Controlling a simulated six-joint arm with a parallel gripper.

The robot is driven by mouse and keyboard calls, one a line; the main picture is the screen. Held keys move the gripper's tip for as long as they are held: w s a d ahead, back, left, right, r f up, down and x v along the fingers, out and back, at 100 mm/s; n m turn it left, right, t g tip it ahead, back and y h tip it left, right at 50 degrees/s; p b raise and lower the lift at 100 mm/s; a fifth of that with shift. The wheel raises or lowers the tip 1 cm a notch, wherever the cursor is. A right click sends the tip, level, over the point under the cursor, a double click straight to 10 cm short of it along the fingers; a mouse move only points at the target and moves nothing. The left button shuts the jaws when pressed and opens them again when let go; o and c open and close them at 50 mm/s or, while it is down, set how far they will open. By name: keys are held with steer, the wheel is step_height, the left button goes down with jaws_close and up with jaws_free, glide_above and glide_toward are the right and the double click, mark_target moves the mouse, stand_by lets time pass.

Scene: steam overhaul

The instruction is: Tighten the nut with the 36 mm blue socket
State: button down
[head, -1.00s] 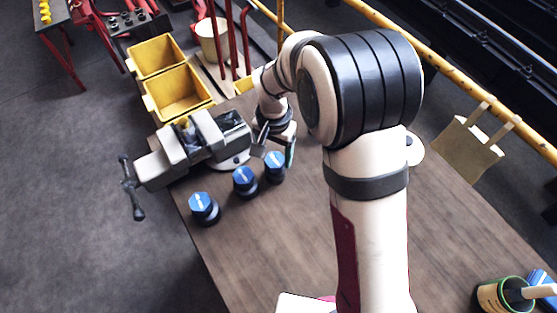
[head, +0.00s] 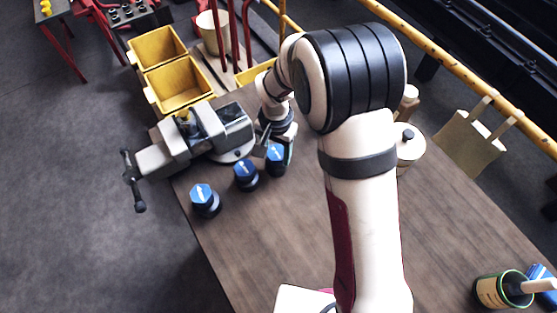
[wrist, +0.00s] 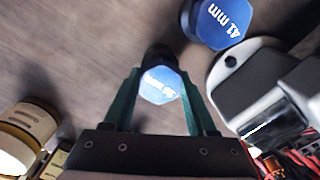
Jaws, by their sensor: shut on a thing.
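Three blue-topped sockets stand in a row on the bench: a left one (head: 205,200), a middle one (head: 246,176) and a right one (head: 276,154). In the head view my gripper (head: 281,146) is at that socket, partly hidden by my wrist. The neighbouring socket in the wrist view (wrist: 217,20) reads 41 mm. A brass-coloured piece, perhaps the nut (head: 185,117), sits at the vise.
The grey vise (head: 160,157) stands close left of the gripper, its handle over the bench edge. Yellow bins (head: 180,85) and red uprights lie behind it. A pale lidded vessel (head: 408,145) and a green-rimmed pot (head: 490,292) are at right. The bench middle is clear.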

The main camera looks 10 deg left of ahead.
steer(key=shift+r, duration=0.1)
steer(key=shift+r, duration=2.95)
